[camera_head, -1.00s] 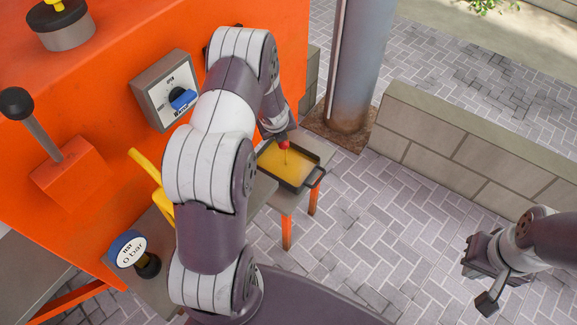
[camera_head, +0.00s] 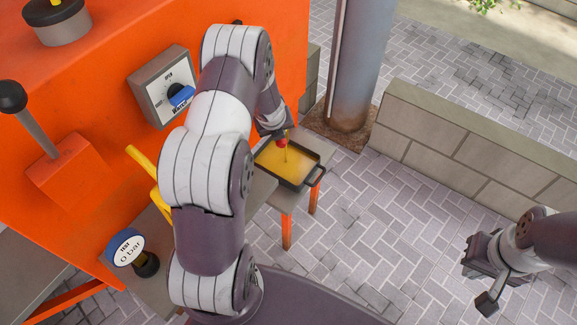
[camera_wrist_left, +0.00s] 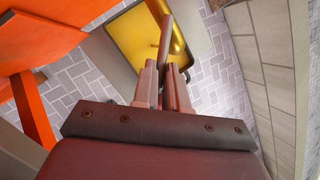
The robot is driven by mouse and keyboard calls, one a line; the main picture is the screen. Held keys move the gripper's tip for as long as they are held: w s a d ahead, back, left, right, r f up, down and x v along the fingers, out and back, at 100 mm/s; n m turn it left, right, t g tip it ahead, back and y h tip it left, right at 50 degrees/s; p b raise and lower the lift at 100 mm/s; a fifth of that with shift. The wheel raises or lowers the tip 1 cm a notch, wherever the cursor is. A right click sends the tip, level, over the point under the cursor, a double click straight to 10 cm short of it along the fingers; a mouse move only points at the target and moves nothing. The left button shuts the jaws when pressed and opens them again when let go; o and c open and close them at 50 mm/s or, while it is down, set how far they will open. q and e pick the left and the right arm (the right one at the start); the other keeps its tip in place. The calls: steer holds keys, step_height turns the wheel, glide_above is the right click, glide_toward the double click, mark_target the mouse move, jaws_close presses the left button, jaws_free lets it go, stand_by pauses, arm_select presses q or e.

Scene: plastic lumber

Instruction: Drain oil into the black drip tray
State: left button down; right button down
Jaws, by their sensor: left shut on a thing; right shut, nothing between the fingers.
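The black drip tray (camera_head: 310,180) sits on a small table beside the orange machine, with a layer of yellow oil (camera_head: 272,157) in it. A thin stream of oil falls into the tray from below a red part (camera_head: 282,141). The tray also shows in the left wrist view (camera_wrist_left: 118,62). My left gripper (camera_wrist_left: 166,72) is shut on a thin reddish-brown lever (camera_wrist_left: 166,35) above the tray; in the head view its fingers are largely hidden by my arm. My right gripper (camera_head: 487,300) is shut and empty, over the paving at the lower right.
The orange machine (camera_head: 110,90) carries a grey box with a blue knob (camera_head: 181,96), a black-knobbed lever (camera_head: 38,125) and a gauge reading 0 bar (camera_head: 126,247). A grey post (camera_head: 355,65) and a low block wall (camera_head: 470,140) stand beyond the tray. The paving at right is open.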

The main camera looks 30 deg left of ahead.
arm_select(q)
steer(key=shift+s+a+m+h+b, duration=0.45)
steer(key=shift+m+b, duration=0.4)
steer(key=shift+m, duration=0.25)
arm_select(e)
step_height(320, 180, down, 3)
arm_select(q)
steer(key=a+m, duration=0.1)
steer(key=m+h+b, duration=0.1)
steer(key=shift+s+a+m, duration=0.25)
steer(key=shift+a+m, duration=0.1)
steer(key=shift+m, duration=0.05)
steer(key=c, duration=1)
jaws_free()
arm_select(e)
steer(key=shift+f, duration=0.6)
